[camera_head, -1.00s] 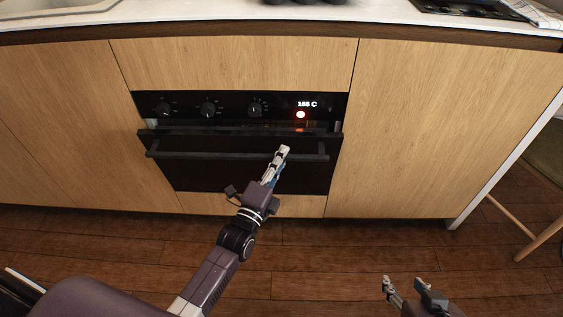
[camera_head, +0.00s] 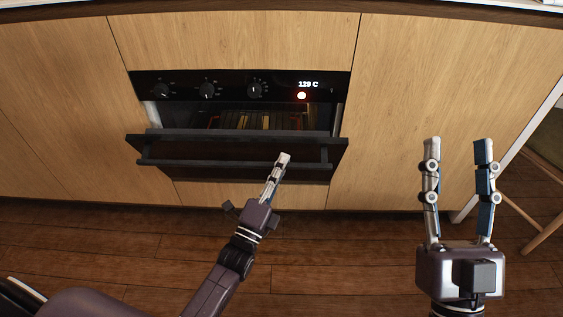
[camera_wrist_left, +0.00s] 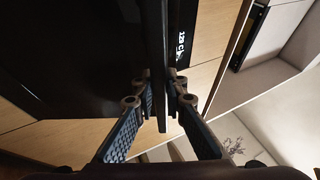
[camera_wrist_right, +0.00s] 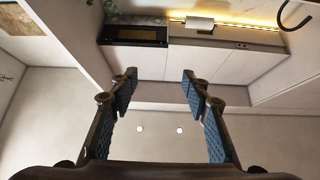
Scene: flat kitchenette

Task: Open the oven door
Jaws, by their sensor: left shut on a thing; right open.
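The black oven door (camera_head: 225,145) is tilted part way down, with a gap above it that shows the lit inside of the oven (camera_head: 250,118). Its bar handle (camera_head: 205,163) runs across the front. My left gripper (camera_head: 283,160) is at the right part of the handle. In the left wrist view its fingers (camera_wrist_left: 160,95) are closed around the dark handle bar (camera_wrist_left: 161,60). My right gripper (camera_head: 458,145) is raised at the right in front of the cabinet, open and empty. Its spread fingers also show in the right wrist view (camera_wrist_right: 158,85).
The control panel (camera_head: 230,86) above the door has knobs, a red light and a "129 C" readout. Wooden cabinet fronts (camera_head: 400,110) flank the oven. A stool (camera_head: 540,190) stands at the far right. The wooden floor (camera_head: 330,260) before the oven is clear.

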